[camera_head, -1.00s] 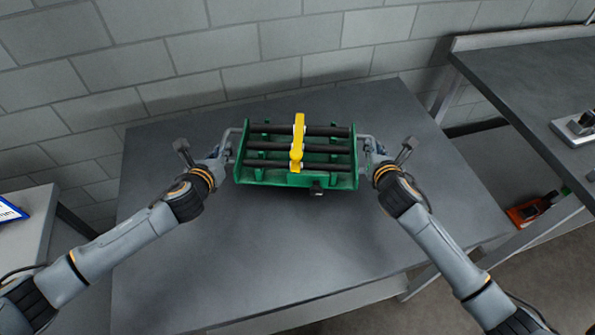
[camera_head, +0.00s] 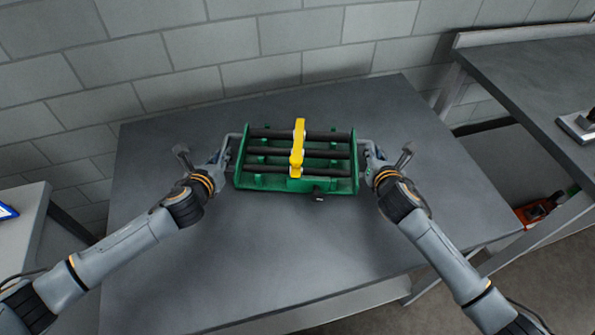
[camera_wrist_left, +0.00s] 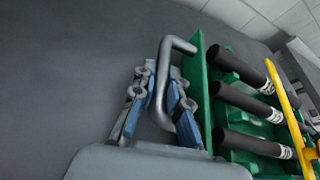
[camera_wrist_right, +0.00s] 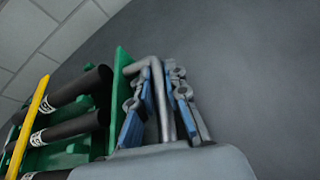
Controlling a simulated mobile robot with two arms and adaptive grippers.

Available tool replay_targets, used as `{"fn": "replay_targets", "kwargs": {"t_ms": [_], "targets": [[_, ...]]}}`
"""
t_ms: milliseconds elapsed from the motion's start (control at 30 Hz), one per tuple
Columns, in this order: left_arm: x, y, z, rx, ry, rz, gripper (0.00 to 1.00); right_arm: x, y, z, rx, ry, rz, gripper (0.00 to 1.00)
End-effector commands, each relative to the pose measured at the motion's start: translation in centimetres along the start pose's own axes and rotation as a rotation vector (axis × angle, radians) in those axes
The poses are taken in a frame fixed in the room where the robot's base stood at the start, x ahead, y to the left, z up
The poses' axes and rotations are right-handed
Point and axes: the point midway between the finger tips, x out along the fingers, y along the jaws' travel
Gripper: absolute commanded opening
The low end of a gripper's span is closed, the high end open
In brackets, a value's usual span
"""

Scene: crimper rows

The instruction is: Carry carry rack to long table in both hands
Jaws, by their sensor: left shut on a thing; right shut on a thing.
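The carry rack (camera_head: 270,183) is a green frame with black bars across it and a yellow piece over its middle. It is level above a grey table (camera_head: 250,240) in the head view; I cannot tell whether it touches the top. My left gripper (camera_head: 221,158) is shut on the grey handle at the rack's left end, and the handle shows between its blue pads in the left wrist view (camera_wrist_left: 158,100). My right gripper (camera_head: 373,160) is shut on the right-end handle, also seen in the right wrist view (camera_wrist_right: 158,100).
A second dark table (camera_head: 530,75) stands at the right, with a small device (camera_head: 577,126) on it. An orange-red object (camera_head: 538,209) is low beneath it. Another grey surface (camera_head: 22,230) is at the left. A block wall (camera_head: 210,50) runs behind. The tabletop around the rack looks clear.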

Motion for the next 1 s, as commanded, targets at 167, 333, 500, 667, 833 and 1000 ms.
{"fn": "replay_targets", "kwargs": {"t_ms": [167,333,500,667,833,1000], "targets": [[0.2,0.3,-0.4,0.001,-0.001,0.006,0.28,0.2,-0.3,-0.4,-0.001,-0.001,-0.005,0.28],[0.2,0.2,-0.4,0.001,0.000,0.003,0.37,0.2,-0.2,-0.4,-0.001,0.000,-0.003,0.37],[0.1,0.2,-0.4,0.000,0.000,0.002,0.37,0.2,-0.1,-0.4,0.000,0.000,-0.001,0.37],[-0.9,0.2,-0.4,0.001,0.000,0.002,0.37,0.2,-0.1,-0.4,0.000,0.000,-0.001,0.37],[-4.0,0.2,-0.5,0.002,0.001,0.000,0.37,0.2,-0.1,-0.4,0.000,0.000,0.000,0.37],[-7.6,0.2,-0.5,0.002,0.002,0.000,0.37,0.2,-0.1,-0.4,0.000,0.000,0.000,0.37]]}}
